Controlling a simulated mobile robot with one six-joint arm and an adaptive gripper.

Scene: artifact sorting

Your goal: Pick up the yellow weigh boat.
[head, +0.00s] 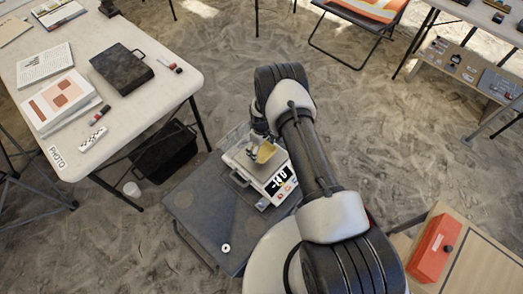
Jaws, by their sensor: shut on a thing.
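The yellow weigh boat (266,153) shows in the head view at the end of my arm, over the pan of a white scale (283,183). My gripper (256,146) is shut on the weigh boat's left side. Part of the gripper is hidden behind my arm's wrist. From this angle I cannot tell whether the weigh boat touches the pan or hangs just above it.
The scale stands on a low dark grey table (205,212), with a small white ring (226,248) near its front. A white table (160,90) with a black case and papers is at left. A black bin (168,155) sits under it. A red box (432,250) is at lower right.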

